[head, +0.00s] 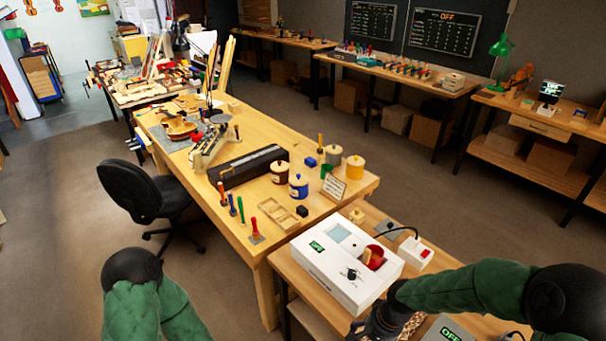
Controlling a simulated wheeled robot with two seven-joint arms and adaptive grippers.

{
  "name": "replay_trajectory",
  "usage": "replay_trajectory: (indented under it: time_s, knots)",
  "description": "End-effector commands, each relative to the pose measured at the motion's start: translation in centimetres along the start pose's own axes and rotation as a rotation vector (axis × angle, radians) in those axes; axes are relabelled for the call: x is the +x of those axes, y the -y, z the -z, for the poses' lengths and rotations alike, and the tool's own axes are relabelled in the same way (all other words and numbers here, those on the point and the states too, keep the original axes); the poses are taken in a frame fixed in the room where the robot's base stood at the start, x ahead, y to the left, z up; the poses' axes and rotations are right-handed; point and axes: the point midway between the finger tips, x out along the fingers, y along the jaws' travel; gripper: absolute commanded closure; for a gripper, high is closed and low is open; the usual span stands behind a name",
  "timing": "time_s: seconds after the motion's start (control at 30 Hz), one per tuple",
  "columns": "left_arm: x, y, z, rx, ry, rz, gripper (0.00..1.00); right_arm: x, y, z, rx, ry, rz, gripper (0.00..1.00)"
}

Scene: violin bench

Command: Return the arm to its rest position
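My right arm, with green sleeves, reaches in from the right edge over the small side table (290,278). My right gripper (378,326) is a dark shape at the bottom of the picture, close to the near right corner of the white box (345,262). I cannot tell whether it touches the box, and its fingers are too dark to read. My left arm shows only as green links and a black joint at the lower left, beside the bench. My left gripper is out of view.
A grey device (448,329) with a green display sits by my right arm. A red-switch box (418,254) stands behind. The wooden bench (335,205) holds jars, tools and a violin (178,127). A black chair (140,192) stands left of it. The floor at left is open.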

Motion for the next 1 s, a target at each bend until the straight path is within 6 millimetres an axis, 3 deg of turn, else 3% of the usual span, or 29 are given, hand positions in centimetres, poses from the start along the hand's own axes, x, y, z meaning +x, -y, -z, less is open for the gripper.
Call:
replay_trajectory:
  time_s: [0.03,0.2,0.6,0.8,1.0]
  knots:
    - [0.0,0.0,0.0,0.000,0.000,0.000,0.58,1.9,0.0,-0.9,-0.029,0.024,0.014,0.13]
    - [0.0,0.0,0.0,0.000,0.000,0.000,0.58,6.8,0.5,-3.0,-0.126,0.049,0.076,0.13]
    - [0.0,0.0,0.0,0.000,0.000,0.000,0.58,15.8,-1.2,-8.8,-0.304,0.042,0.147,0.13]
    - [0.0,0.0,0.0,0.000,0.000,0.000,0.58,18.1,-2.5,-10.9,-0.367,0.020,0.142,0.13]
    - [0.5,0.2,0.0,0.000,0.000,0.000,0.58,19.0,-2.8,-11.0,-0.381,0.011,0.140,0.13]
